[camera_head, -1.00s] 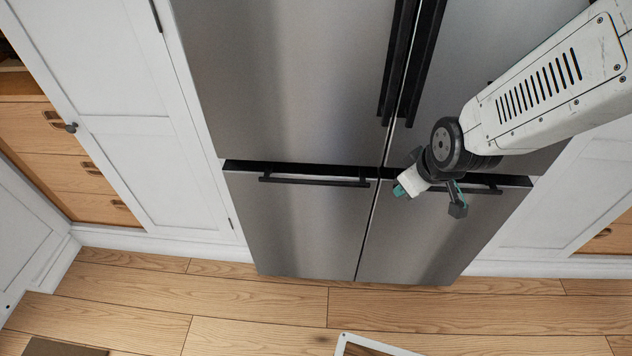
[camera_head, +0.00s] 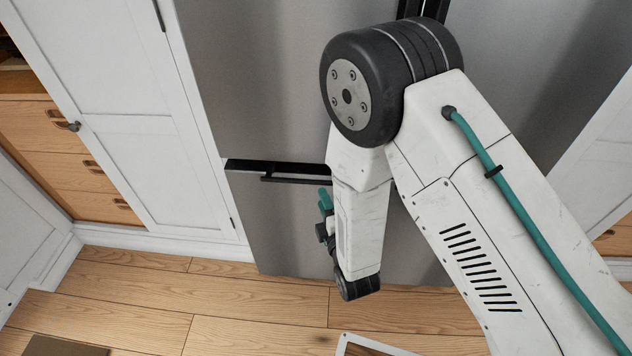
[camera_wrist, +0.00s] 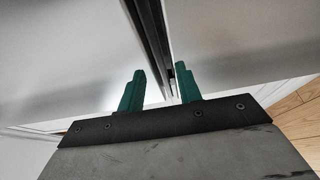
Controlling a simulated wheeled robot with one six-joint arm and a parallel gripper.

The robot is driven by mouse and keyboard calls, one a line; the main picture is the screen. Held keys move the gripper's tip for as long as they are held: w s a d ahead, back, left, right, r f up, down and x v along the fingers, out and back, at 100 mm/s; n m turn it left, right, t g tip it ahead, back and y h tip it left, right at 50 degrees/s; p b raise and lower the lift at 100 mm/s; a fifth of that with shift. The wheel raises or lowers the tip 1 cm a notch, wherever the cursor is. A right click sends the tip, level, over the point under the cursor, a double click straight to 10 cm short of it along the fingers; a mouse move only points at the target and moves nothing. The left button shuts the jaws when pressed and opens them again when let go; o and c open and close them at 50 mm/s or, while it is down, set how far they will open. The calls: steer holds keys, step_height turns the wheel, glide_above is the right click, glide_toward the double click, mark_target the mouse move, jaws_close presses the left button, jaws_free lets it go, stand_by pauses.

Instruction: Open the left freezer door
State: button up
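The left freezer door (camera_head: 280,235) is the lower left steel panel of the fridge, and it looks shut. Its black horizontal handle (camera_head: 290,180) runs along the top edge, and my arm hides the right end. My gripper (camera_head: 324,212) is in front of this door, just below the handle's right part, mostly hidden by my arm. In the wrist view my gripper (camera_wrist: 160,78) has its two green fingers spread with nothing between them. I cannot tell whether the fingers touch the handle.
The upper left fridge door (camera_head: 260,80) is shut above. A white cabinet door (camera_head: 140,110) and wooden drawers (camera_head: 60,150) stand to the left. The wood floor (camera_head: 240,305) is clear in front, with a white-edged object (camera_head: 370,346) at the bottom edge.

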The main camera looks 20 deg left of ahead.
mark_target(316, 184)
steer(key=x, duration=0.7)
steer(key=shift+w+a, duration=0.15)
steer(key=shift+w, duration=0.1)
jaws_close()
